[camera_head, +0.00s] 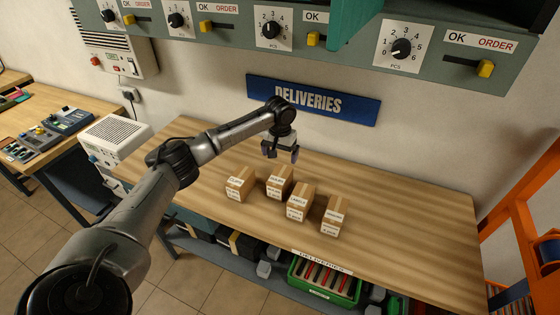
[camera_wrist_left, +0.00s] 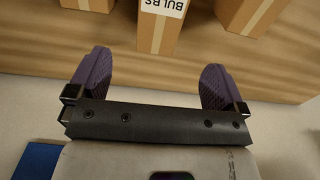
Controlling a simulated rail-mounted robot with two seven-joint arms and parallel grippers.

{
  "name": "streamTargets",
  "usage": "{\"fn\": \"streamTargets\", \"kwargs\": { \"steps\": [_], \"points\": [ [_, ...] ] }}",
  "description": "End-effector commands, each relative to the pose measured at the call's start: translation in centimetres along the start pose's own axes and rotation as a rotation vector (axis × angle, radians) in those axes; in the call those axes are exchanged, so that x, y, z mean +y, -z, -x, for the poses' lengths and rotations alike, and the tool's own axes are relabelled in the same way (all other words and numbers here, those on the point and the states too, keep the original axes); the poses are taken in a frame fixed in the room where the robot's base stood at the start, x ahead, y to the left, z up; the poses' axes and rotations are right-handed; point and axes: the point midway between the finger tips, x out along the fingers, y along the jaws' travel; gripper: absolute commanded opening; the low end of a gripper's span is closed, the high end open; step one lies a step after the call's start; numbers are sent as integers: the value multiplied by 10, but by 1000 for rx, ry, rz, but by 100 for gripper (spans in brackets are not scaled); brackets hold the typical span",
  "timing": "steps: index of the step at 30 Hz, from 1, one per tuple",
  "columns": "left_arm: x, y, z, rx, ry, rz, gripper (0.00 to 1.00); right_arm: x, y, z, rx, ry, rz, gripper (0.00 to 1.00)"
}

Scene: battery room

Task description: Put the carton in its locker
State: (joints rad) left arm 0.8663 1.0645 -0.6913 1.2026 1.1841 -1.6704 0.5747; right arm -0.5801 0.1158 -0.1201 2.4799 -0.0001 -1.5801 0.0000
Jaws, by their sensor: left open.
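Several small brown cartons with white labels stand apart on the wooden table: a far-left carton (camera_head: 240,184), a carton behind (camera_head: 279,181), a middle carton (camera_head: 300,202) and a right carton (camera_head: 333,216). Their labels are too small to read in the head view. My left gripper (camera_head: 281,154) is open and empty, above and just behind the carton at the back. In the left wrist view a carton labelled BULBS (camera_wrist_left: 158,30) shows upside down beyond the open fingers (camera_wrist_left: 155,70), roughly centred between them and apart from both. My right gripper is out of view.
A grey-green cabinet (camera_head: 340,55) with dials and yellow levers hangs above, with a teal panel (camera_head: 352,27) jutting out. A blue DELIVERIES sign (camera_head: 313,100) is on the wall. A green crate (camera_head: 324,282) sits below the table. The table's right side is clear.

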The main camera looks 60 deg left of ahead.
Motion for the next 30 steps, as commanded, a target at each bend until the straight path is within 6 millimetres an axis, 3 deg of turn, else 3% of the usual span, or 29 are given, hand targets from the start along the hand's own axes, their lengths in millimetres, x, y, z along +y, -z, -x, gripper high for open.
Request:
{"fn": "streamTargets", "kwargs": {
  "steps": [17,20,23,27,30],
  "points": [
    [0,0,6,1,0,-1,98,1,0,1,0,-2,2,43],
    [9,-1,2,7,-29,-3,98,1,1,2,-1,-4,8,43],
    [39,-4,-9,32,-146,3,98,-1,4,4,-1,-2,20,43],
    [113,-18,-26,74,-491,82,98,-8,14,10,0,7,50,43],
    [163,-33,-24,80,-816,232,98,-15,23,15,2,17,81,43]
  ]
}}
